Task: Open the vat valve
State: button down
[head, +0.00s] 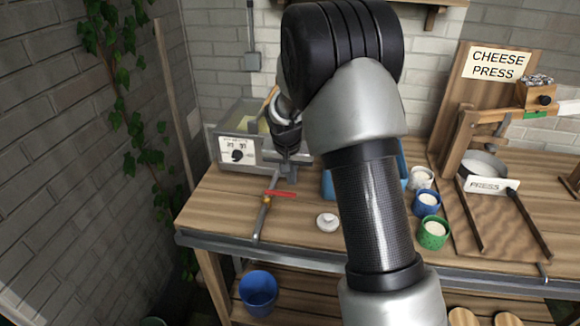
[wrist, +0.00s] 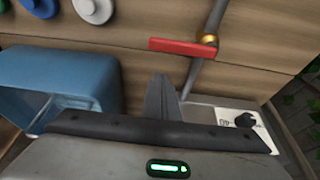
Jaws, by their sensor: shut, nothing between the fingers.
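The vat (head: 222,151) is a metal box with a dial panel at the back left of the bench; its dial corner also shows in the wrist view (wrist: 217,116). A grey outlet pipe (head: 260,220) runs from it toward the bench's front edge. The valve's red handle (head: 281,193) lies crosswise to the pipe, sticking out to the right from a brass fitting. The handle also shows in the wrist view (wrist: 180,47), with the brass fitting (wrist: 209,40) beside it. My gripper (head: 289,178) is shut and empty, just behind the handle and apart from it in the wrist view (wrist: 162,85).
A blue bin (wrist: 55,85) stands close beside my gripper. A white round piece (head: 327,221) and several small cups, one green (head: 433,235), stand to the right. The cheese press (head: 462,140) is at the far right. The bench front around the pipe is clear.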

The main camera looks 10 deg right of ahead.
aim_at(288, 193)
jog(key=shift+s+a+r, duration=0.1)
jog(key=shift+s+a, duration=0.15)
jog(key=shift+s, duration=0.35)
jog(key=shift+s+a+r, duration=0.1)
jog(key=shift+s+a, duration=0.15)
jog(key=shift+s, duration=0.3)
jog(key=shift+s+a+r, duration=0.1)
jog(key=shift+s+a, duration=0.15)
jog(key=shift+s, duration=0.35)
jog(key=shift+s+f, duration=0.1)
jog(key=m+b, duration=0.1)
jog(key=s+m+h, duration=0.1)
jog(key=shift+s+a+m+b, duration=0.2)
jog(key=shift+a+m+b, duration=0.15)
jog(key=shift+m, duration=0.05)
jog(key=s+a+m+g+p, duration=0.1)
jog(key=a+m+g+p, duration=0.1)
jog(key=m, duration=0.5)
jog(key=s+a+m+g+h+p, duration=0.1)
jog(key=s+a+m+g+p, duration=0.1)
jog(key=m, duration=0.5)
jog(key=a+p, duration=0.1)
jog(key=a, duration=0.1)
jog(key=shift+s+a+g, duration=0.25)
jog(key=shift+a+g, duration=0.05)
jog(key=shift+a, duration=0.2)
